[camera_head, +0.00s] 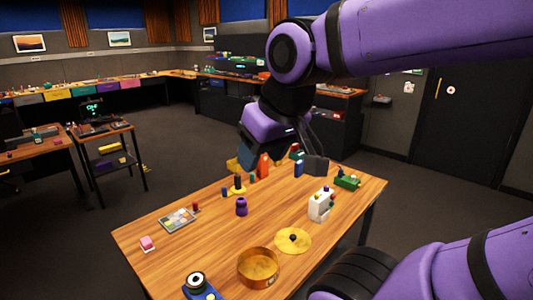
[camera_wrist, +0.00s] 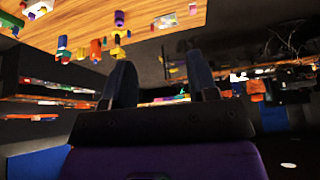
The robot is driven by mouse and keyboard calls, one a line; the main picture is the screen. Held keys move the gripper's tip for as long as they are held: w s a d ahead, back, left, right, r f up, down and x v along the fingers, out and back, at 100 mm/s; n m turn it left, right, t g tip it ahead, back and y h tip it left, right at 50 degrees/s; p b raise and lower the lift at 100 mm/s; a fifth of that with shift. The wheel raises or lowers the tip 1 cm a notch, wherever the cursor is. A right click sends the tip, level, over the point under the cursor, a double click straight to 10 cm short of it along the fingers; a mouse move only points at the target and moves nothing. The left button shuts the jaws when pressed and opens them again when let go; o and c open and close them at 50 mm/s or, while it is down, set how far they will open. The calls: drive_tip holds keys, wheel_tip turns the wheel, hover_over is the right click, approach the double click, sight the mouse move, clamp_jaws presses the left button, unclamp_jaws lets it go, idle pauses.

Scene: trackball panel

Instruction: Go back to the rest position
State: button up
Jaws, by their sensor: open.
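My gripper (camera_head: 281,160) hangs above the far part of the wooden table in the head view, on my purple arm. Its two dark fingers are apart. In the wrist view the gripper (camera_wrist: 160,65) shows both fingers spread with nothing between them. The wrist view is upside down, with the wooden table (camera_wrist: 90,22) at the top left. A blue-based device with a black, white-ringed round top (camera_head: 196,281) sits at the table's near edge in the head view, well away from my gripper.
On the table are a round brass tray (camera_head: 258,281), a yellow disc (camera_head: 293,243), a white block with coloured knobs (camera_head: 321,206), a purple piece (camera_head: 241,207), an orange piece (camera_head: 263,166) and a green object (camera_head: 347,182). The orange piece stands close to my gripper in the picture. A side cart (camera_head: 108,150) stands left.

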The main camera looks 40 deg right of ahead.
drive_tip(key=shift+s+a+r, duration=0.15)
drive_tip(key=shift+s, duration=0.6)
